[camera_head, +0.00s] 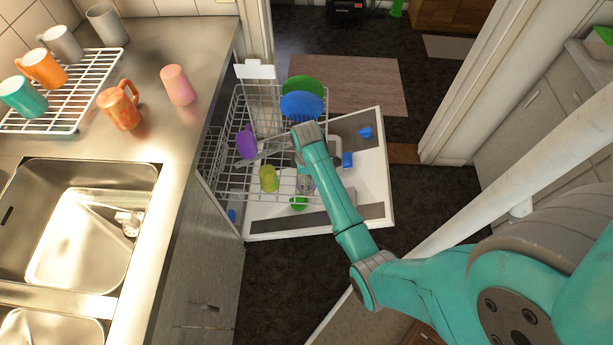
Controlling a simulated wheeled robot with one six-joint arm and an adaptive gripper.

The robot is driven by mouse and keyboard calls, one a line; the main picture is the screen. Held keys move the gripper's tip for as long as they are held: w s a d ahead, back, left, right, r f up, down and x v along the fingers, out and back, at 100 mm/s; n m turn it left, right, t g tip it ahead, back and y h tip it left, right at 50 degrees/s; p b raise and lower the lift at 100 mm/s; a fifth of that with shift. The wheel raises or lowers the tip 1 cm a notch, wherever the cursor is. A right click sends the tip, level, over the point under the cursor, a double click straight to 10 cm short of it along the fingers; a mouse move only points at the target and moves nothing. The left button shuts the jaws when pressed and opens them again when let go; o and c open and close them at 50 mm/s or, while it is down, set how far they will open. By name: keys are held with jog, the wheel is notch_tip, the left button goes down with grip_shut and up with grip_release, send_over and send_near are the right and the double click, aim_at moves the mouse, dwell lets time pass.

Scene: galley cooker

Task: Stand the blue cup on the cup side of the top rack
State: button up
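My gripper (268,151) is over the pulled-out rack, its grey fingers pointing left toward a purple-blue cup (246,142). The cup stands tilted at the rack's left part. The fingertips are close to its right side; I cannot tell whether they touch it or how far apart they are. The top rack (228,185) is white wire and holds a yellow-green cup (269,179) nearer me, and a blue plate (301,105) and a green plate (304,85) at the back. I cannot make out another clearly blue cup; my wrist hides part of the rack.
The dishwasher door (376,180) is open below the rack, with small blue pieces (347,160) showing. The counter at left holds a pink cup (177,85), an orange patterned mug (119,106) and a drying rack (80,92) with mugs. The sink (83,235) is nearer me.

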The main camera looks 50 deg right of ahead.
notch_tip(320, 180, up, 8)
jog(key=shift+f, duration=0.15)
dwell(0.5)
dwell(0.5)
